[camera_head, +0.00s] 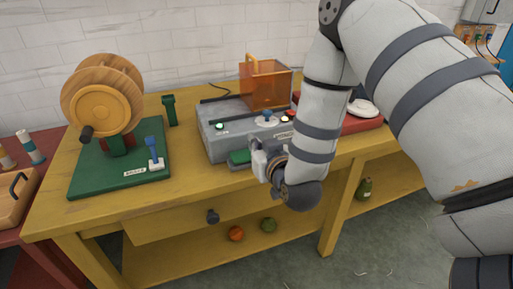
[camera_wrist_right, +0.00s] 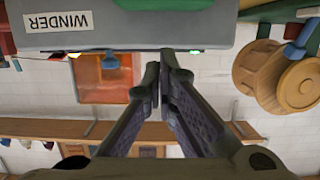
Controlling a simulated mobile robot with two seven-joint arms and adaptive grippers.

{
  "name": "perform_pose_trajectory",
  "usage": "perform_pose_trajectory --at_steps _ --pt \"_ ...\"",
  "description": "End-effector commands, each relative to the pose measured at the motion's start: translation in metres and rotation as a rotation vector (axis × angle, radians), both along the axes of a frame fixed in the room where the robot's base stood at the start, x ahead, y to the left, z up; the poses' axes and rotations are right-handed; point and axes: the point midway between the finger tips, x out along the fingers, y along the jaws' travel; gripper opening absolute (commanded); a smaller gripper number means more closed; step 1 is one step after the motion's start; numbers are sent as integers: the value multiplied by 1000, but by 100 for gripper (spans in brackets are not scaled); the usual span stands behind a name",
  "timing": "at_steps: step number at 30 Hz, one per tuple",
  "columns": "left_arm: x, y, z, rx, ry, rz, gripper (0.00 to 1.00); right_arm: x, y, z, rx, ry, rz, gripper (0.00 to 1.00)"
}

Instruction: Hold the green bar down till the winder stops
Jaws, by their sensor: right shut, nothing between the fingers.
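The grey winder (camera_head: 222,143) stands on the yellow table, with its WINDER label partly hidden by my right arm in the head view. The green bar (camera_head: 239,157) is on its front, and also shows at the top of the right wrist view (camera_wrist_right: 165,5). My right gripper (camera_head: 261,162) is beside the bar's right end, its fingertips hard to make out there. In the right wrist view it (camera_wrist_right: 158,72) is shut and empty, its tips by the winder's edge. I cannot tell whether it touches the bar. A green lamp (camera_head: 219,127) glows on the winder. My left gripper is not in view.
A wooden reel (camera_head: 100,108) on a green base (camera_head: 88,180) with a blue-handled lever (camera_head: 151,146) stands at the left. An orange see-through box (camera_head: 265,84) rises behind the winder's top. A red tray (camera_head: 360,124) is at the right, partly behind my arm.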

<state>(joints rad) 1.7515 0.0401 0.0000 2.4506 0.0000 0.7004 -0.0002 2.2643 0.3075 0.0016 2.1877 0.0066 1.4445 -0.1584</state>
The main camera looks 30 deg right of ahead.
Motion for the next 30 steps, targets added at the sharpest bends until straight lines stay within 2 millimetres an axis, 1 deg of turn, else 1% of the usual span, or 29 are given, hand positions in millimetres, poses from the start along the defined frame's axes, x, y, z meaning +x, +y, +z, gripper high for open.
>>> perform_pose_trajectory --at_steps 1,3,6,9,14,26,28,29,30 --pt "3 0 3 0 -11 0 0 -12 3 3 1 2 1 0" --pt "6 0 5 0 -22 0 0 -27 7 7 0 1 1 0" --pt "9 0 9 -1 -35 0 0 -44 11 12 0 -2 0 0" --pt "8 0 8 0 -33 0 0 -56 14 12 -1 1 0 0" --pt "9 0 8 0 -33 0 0 -64 16 14 -1 -1 0 0" --pt "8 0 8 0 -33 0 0 -64 16 15 -2 -3 0 0" --pt "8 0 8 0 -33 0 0 -66 17 9 2 17 6 0" --pt "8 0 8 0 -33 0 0 -69 19 2 6 44 11 0" --pt "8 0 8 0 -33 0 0 -75 24 -15 16 104 26 0"
